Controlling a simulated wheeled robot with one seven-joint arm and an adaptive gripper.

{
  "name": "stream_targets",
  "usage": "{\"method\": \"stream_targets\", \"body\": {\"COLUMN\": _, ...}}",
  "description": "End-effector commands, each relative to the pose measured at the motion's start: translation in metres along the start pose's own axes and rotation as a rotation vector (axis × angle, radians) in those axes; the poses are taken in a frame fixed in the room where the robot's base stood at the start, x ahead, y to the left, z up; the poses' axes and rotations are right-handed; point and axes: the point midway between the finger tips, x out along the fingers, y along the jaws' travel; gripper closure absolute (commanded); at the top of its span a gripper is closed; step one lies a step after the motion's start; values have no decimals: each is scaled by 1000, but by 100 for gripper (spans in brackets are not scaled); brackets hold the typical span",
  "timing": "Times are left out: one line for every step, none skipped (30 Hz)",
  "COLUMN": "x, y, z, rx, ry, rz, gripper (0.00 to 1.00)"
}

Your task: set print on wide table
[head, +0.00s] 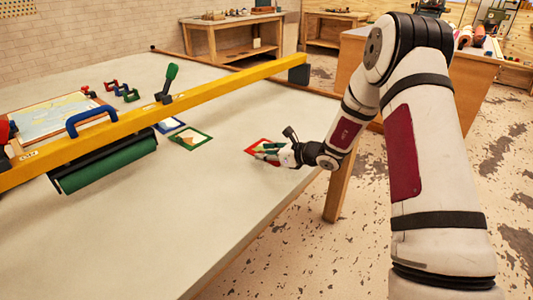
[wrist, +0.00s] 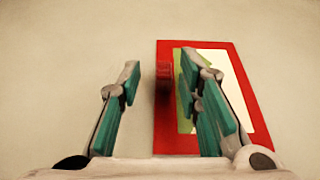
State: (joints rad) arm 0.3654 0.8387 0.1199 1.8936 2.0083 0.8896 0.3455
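A small print with a red frame (head: 257,143) lies flat on the wide table (head: 190,210), near its right edge; in the wrist view the red frame (wrist: 235,140) surrounds a green and white picture. A red tab or handle (wrist: 163,80) stands at the print's left side. My gripper (head: 268,154) is low over the print. In the wrist view my gripper (wrist: 160,85) is open, with one teal-padded finger on each side of the red tab and a gap to both. The right finger hides part of the picture.
A green-framed print (head: 190,139) and a blue-framed one lie left of the red one. A yellow beam (head: 210,84) with a green roller (head: 105,168) spans the table. A larger framed picture (head: 45,118) lies at far left. The table's front middle is clear.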

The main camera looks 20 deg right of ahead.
Motion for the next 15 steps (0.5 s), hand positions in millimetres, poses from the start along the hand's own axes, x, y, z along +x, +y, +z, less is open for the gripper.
{"method": "stream_targets", "body": {"x": 0, "y": 0, "z": 0, "rx": 0, "ry": 0, "rz": 0, "gripper": 68}}
{"method": "stream_targets", "body": {"x": 0, "y": 0, "z": 0, "rx": 0, "ry": 0, "rz": 0, "gripper": 68}}
{"method": "stream_targets", "body": {"x": 0, "y": 0, "z": 0, "rx": 0, "ry": 0, "rz": 0, "gripper": 68}}
{"method": "stream_targets", "body": {"x": 0, "y": 0, "z": 0, "rx": 0, "ry": 0, "rz": 0, "gripper": 68}}
{"method": "stream_targets", "body": {"x": 0, "y": 0, "z": 0, "rx": 0, "ry": 0, "rz": 0, "gripper": 68}}
{"method": "stream_targets", "body": {"x": 0, "y": 0, "z": 0, "rx": 0, "ry": 0, "rz": 0, "gripper": 68}}
{"method": "stream_targets", "body": {"x": 0, "y": 0, "z": 1, "rx": 0, "ry": 0, "rz": 0, "gripper": 68}}
{"method": "stream_targets", "body": {"x": -1, "y": 0, "z": 2, "rx": 0, "ry": 0, "rz": 0, "gripper": 68}}
{"method": "stream_targets", "body": {"x": -2, "y": 0, "z": 2, "rx": 0, "ry": 0, "rz": -1, "gripper": 68}}
{"method": "stream_targets", "body": {"x": -5, "y": -1, "z": 2, "rx": 0, "ry": 0, "rz": -2, "gripper": 68}}
{"method": "stream_targets", "body": {"x": -9, "y": -1, "z": 2, "rx": 1, "ry": 1, "rz": -2, "gripper": 68}}
{"method": "stream_targets", "body": {"x": -14, "y": -1, "z": 2, "rx": 1, "ry": 1, "rz": -4, "gripper": 68}}
{"method": "stream_targets", "body": {"x": -19, "y": -2, "z": 2, "rx": 1, "ry": 1, "rz": -4, "gripper": 68}}
{"method": "stream_targets", "body": {"x": -25, "y": -2, "z": 2, "rx": 1, "ry": 2, "rz": -4, "gripper": 68}}
{"method": "stream_targets", "body": {"x": -33, "y": -1, "z": 2, "rx": 1, "ry": 1, "rz": -3, "gripper": 68}}
